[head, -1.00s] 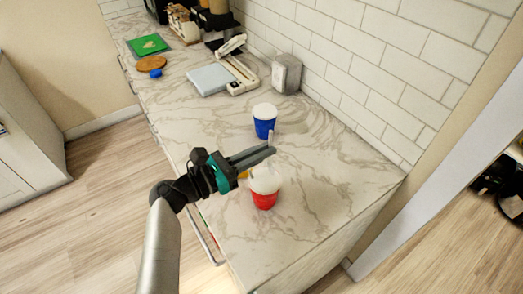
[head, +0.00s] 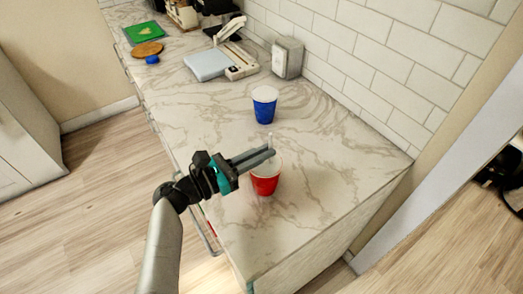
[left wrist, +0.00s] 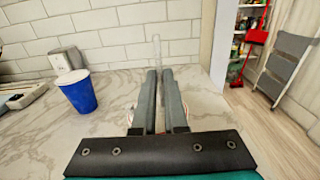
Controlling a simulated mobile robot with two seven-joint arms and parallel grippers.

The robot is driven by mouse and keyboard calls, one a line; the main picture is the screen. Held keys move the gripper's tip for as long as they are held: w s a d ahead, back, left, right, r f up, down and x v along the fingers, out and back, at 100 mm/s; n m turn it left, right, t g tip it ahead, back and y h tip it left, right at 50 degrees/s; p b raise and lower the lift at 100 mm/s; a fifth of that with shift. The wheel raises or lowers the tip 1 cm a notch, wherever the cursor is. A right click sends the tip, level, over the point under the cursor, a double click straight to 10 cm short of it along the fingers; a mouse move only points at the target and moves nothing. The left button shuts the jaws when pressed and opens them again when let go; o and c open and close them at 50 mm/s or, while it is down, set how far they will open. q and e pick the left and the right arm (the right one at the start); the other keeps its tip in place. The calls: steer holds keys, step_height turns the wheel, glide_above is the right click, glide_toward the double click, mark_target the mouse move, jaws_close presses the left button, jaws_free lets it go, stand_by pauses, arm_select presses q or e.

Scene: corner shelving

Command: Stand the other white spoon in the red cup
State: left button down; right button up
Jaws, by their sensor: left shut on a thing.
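The red cup (head: 265,186), with a white rim and inside, stands upright on the marble counter. My left gripper (head: 270,153) reaches in from the left, its fingers over the cup's far rim in the head view. It is shut on a white spoon (head: 271,140), whose thin end sticks up past the fingertips. In the left wrist view the spoon (left wrist: 156,50) stands upright between the fingertips. The spoon's lower part is hidden, so I cannot tell whether it is inside the cup. Only slivers of red show beside the fingers there. My right gripper is not in view.
A blue cup (head: 264,106) stands behind the red cup, apart from it. A grey dispenser (head: 287,58) stands by the tiled wall, with a scale-like device (head: 208,64) to its left. A wooden disc (head: 147,49) and green board (head: 143,32) lie farther back. Counter right of the cups is clear.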

arm_select(q)
steer(key=shift+f, duration=0.1)
steer(key=c, duration=0.9)
jaws_free()
steer(key=shift+s+a, duration=0.1)
steer(key=b+v, duration=0.1)
steer(key=v, duration=1.4)
